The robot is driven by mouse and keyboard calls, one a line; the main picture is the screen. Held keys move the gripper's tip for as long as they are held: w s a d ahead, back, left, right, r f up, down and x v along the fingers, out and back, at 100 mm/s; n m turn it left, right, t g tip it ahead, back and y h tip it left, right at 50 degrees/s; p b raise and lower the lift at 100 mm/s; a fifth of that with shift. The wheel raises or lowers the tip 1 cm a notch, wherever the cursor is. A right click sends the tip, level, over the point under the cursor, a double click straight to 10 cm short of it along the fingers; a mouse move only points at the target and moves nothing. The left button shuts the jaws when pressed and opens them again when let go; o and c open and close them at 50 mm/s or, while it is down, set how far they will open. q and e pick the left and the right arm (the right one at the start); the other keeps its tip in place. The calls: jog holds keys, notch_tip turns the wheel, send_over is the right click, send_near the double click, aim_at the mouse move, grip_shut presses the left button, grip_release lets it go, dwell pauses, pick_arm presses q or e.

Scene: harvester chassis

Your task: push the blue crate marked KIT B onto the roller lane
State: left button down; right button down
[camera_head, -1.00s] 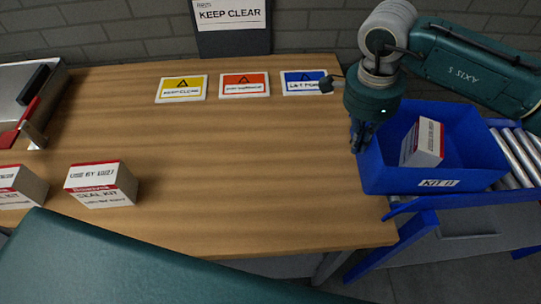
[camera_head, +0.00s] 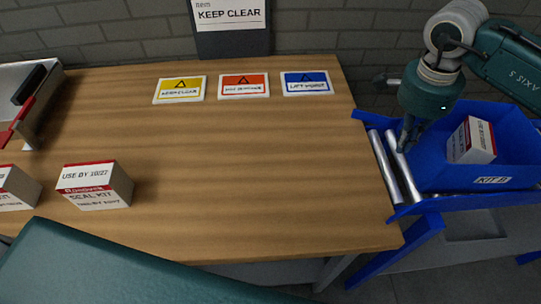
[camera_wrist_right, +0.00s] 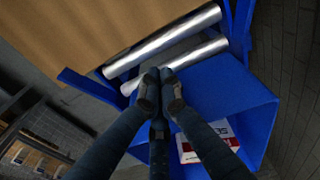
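The blue crate (camera_head: 485,182), its label reading KIT B, sits on the roller lane (camera_head: 379,165) at the right. A white and red box (camera_head: 471,140) is inside it. Two bare rollers show between the table's right edge and the crate. My right gripper (camera_head: 406,143) is at the crate's left wall, its fingers pointing down. In the wrist view, the fingertips (camera_wrist_right: 160,84) are close together beside the crate (camera_wrist_right: 222,95), with bare rollers (camera_wrist_right: 166,45) beyond. Nothing is between the fingers; whether they touch the crate is hard to tell. My left gripper is out of view.
A wooden table (camera_head: 240,165) is mostly clear. A seal kit box (camera_head: 97,187) and another box (camera_head: 14,190) stand at its left. A yellow card (camera_head: 180,90), a red card (camera_head: 244,86) and a blue card (camera_head: 306,83) lie at the back.

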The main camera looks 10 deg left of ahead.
aim_at(429, 143)
jog(key=shift+w+d+f+b, duration=0.15)
jog(key=shift+w+d, duration=0.15)
jog(key=shift+d, duration=0.7)
jog(key=shift+w+d+b, duration=0.1)
jog(key=shift+w+d, duration=0.15)
jog(key=shift+d, duration=0.7)
jog(key=shift+w+d+f+b, duration=0.15)
jog(key=shift+w+d, duration=0.15)
jog(key=shift+d, duration=0.7)
jog(key=shift+r, duration=0.1)
jog(key=shift+a, duration=0.1)
jog(key=shift+s+a, duration=0.25)
jog(key=shift+a, duration=0.4)
jog(key=shift+s+a, duration=0.25)
jog(key=shift+a, duration=0.45)
jog(key=shift+s+a, duration=0.25)
jog(key=shift+a, duration=0.4)
notch_tip(429, 143, up, 14)
jog(key=p, duration=0.8)
jog(key=shift+a, duration=0.2)
